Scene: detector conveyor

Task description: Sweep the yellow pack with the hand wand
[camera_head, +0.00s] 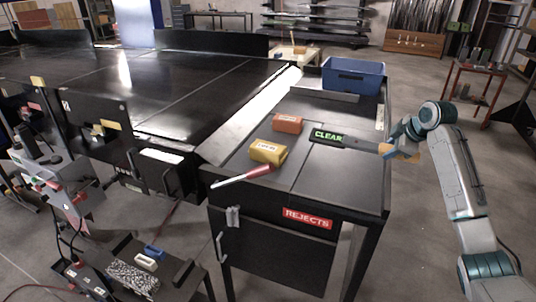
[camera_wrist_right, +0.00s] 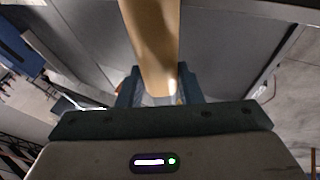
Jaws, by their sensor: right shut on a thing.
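The yellow pack (camera_head: 267,151) lies on the dark reject table, toward its left side. My right gripper (camera_head: 386,150) is shut on the handle of the hand wand (camera_head: 360,145) at the table's right side. The wand's dark flat head points left, with a green CLEAR display on it, to the right of the yellow pack and apart from it in the picture. In the right wrist view, a tan handle (camera_wrist_right: 153,45) sits between the jaws. The height of the wand above the table is hard to tell. My left gripper is not in view.
An orange pack (camera_head: 288,123) lies behind the yellow one. A red-and-white stick (camera_head: 243,177) lies at the table's front left. A blue bin (camera_head: 353,76) stands at the back. The dark conveyor (camera_head: 190,90) runs along the left. The table's front right is clear.

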